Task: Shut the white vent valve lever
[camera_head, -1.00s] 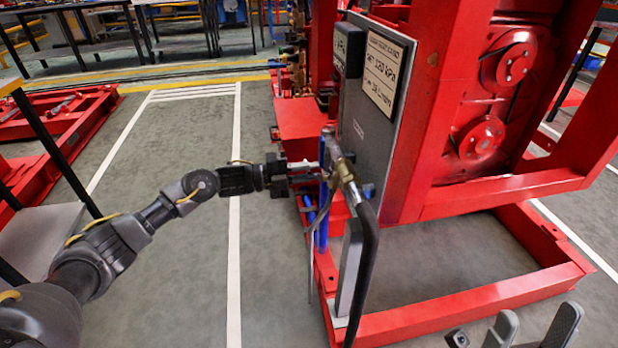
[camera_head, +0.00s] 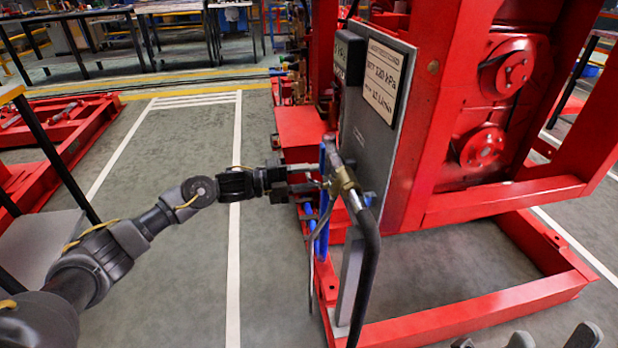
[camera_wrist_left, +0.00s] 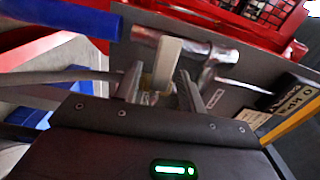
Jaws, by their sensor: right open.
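The white vent valve lever (camera_wrist_left: 166,62) shows in the left wrist view, standing out from a metal pipe fitting on the grey panel. My left gripper (camera_wrist_left: 163,90) has its two fingers apart, one on each side of the lever; I cannot tell whether they touch it. In the head view my left gripper (camera_head: 308,178) is at the panel's left edge beside the brass fitting (camera_head: 343,180), and the lever is hard to make out there. My right gripper (camera_head: 552,340) is open at the bottom right, mostly cut off by the picture edge.
The grey panel (camera_head: 372,135) carries a pressure sign (camera_head: 384,78). A black hose (camera_head: 367,270) hangs from the brass fitting in front of it. Blue pipes (camera_head: 323,215) run beside the gripper. The red skid frame (camera_head: 470,313) lies around the base.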

